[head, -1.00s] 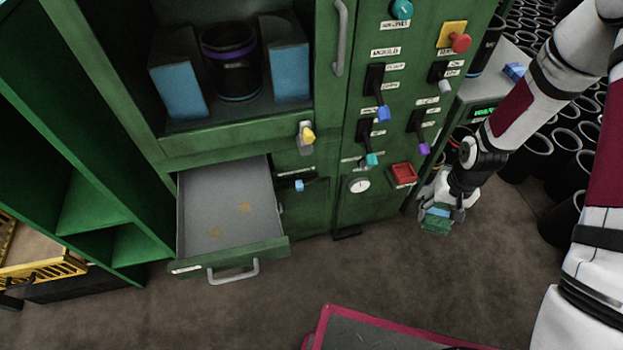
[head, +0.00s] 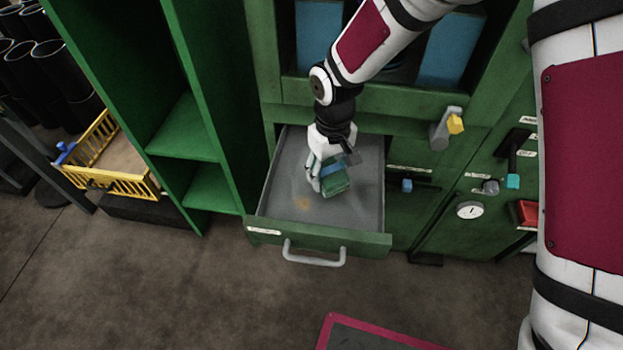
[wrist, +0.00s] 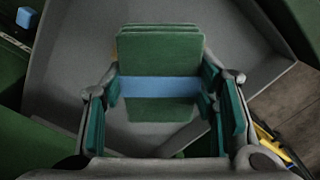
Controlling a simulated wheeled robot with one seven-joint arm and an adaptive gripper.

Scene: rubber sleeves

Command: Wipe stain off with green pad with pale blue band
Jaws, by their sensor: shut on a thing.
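My gripper (head: 328,160) is shut on the green pad (head: 336,186) with a pale blue band (head: 332,168). A faint orange-brown stain (head: 302,203) shows on the drawer floor, left of and nearer than the pad. The floor beneath the pad is hidden. I cannot tell whether the pad touches the floor.
The drawer's front wall (head: 325,240) and handle (head: 314,256) stick out from the green cabinet. A green shelf unit (head: 212,190) stands left, with a yellow basket (head: 110,165) beyond it. A yellow-tipped switch (head: 453,124) sits above right of the drawer.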

